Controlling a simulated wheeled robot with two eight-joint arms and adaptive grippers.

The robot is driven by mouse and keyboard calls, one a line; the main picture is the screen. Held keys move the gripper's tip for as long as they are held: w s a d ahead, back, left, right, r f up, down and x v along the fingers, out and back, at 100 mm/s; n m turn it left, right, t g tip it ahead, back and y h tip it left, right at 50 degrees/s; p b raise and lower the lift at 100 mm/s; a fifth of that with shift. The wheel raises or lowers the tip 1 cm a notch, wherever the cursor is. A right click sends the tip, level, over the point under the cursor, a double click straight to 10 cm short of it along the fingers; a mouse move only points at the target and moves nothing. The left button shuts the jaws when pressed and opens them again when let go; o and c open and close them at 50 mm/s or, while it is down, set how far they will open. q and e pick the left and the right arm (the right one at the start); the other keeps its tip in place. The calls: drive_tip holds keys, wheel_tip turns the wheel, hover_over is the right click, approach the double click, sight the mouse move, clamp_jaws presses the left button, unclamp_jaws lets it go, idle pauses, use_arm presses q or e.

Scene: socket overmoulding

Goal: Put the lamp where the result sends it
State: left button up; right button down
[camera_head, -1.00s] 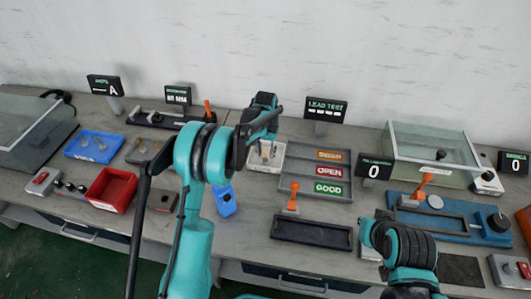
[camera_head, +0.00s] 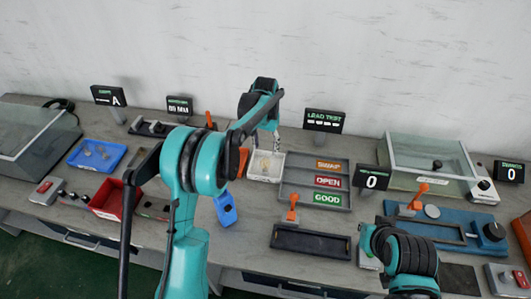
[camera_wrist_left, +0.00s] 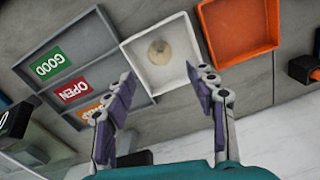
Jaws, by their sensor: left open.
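A pale, round lamp (camera_wrist_left: 160,51) lies in the white tray (camera_wrist_left: 181,77); it shows small in the head view, where the tray (camera_head: 263,180) stands left of the sorting rack. My left gripper (camera_wrist_left: 161,82) is open and empty, its fingers apart above the near part of the tray, not around the lamp. In the head view its fingers (camera_head: 276,141) point down over the tray's back edge. The grey rack (camera_head: 287,187) has three slots labelled SWAP, OPEN and GOOD. The LEAD TEST display (camera_head: 323,120) shows only dashes. My right gripper is out of view.
An orange bin (camera_wrist_left: 240,25) stands beside the white tray. A dark tray with an orange clamp (camera_head: 312,243) lies in front of the rack. A blue fixture (camera_head: 455,232) and a clear-lidded box (camera_head: 425,155) are at right. Blue and red trays are at left.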

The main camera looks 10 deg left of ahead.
use_arm(q)
drive_tip(key=s+a+r+n+t, duration=0.1)
drive_tip(key=s+a+r+t, duration=0.15)
drive_tip(key=s+r, duration=1.05)
drive_tip(key=s+f+t, duration=0.1)
drive_tip(key=s+t, duration=0.1)
drive_tip(key=s, duration=0.7)
drive_tip(key=s+a+f+n+t, duration=0.1)
drive_tip(key=s+f+t, duration=0.1)
drive_tip(key=s, duration=0.7)
drive_tip(key=shift+s+a+n+t, duration=0.25)
drive_tip(key=shift+n+t, duration=0.05)
drive_tip(key=shift+t, duration=0.05)
wheel_tip(320, 180, down, 4)
drive_tip(key=b, duration=0.3)
drive_tip(key=shift+r, duration=0.15)
